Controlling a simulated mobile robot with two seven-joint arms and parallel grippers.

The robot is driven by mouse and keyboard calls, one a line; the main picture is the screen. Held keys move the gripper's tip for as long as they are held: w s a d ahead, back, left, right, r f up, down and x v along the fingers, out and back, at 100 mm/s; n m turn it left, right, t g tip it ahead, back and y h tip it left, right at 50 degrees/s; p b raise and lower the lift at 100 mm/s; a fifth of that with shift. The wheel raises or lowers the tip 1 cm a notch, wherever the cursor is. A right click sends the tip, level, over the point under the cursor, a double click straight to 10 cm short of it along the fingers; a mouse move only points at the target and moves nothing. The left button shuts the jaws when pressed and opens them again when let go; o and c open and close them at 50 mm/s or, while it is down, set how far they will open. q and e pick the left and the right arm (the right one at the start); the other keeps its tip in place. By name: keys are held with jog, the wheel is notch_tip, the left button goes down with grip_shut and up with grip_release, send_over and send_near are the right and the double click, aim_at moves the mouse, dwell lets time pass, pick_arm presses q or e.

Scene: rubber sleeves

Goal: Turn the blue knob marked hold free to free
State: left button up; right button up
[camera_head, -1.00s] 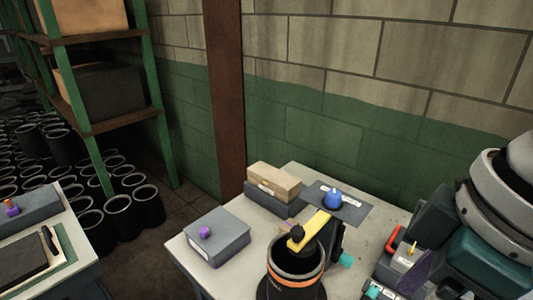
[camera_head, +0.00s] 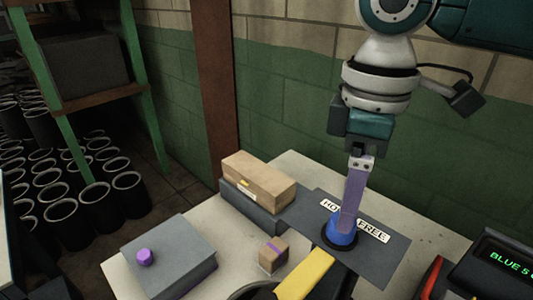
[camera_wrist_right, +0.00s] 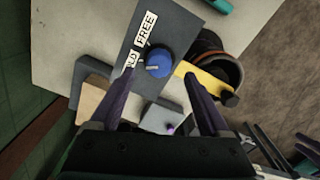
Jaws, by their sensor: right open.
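The blue knob (camera_head: 341,236) sits on a dark grey plate (camera_head: 388,252) on the table. White labels, one reading FREE (camera_head: 373,231) and one partly hidden and starting HO (camera_head: 330,208), lie beside it. My right gripper (camera_head: 349,212) points down over the knob; its near purple finger hides part of it. In the right wrist view the knob (camera_wrist_right: 159,60) shows between and just beyond the spread fingertips of the gripper (camera_wrist_right: 160,76). A pale mark on the knob faces roughly the HOLD side. Whether the fingers touch it I cannot tell. My left gripper is out of view.
A yellow bar (camera_head: 306,276) lies close in front of the plate, over a dark round bin. A display (camera_head: 508,263) stands right.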

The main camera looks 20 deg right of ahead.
jog(key=shift+f, duration=2.25)
grip_shut()
